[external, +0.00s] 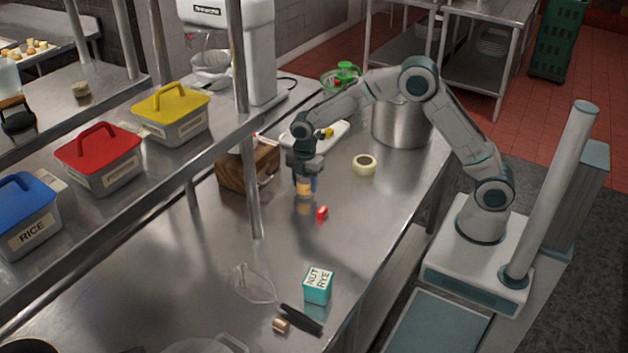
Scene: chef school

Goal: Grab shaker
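My gripper (305,174) points down over the steel counter, in the middle of the external view. A small orange-tan item (303,188), which may be the shaker, is right at its fingertips. A bit of blue shows just beside it on the right. The fingers are small and dark here, so I cannot tell whether they are closed on this item or only around it. I also cannot tell whether it rests on the counter.
A small red item (321,213) lies close by in front. A wooden block (246,166) stands left, a tape roll (364,164) right, a large pot (401,124) behind. A teal box (318,286) and dark-handled tool (301,319) are nearer. A shelf post (250,190) rises left.

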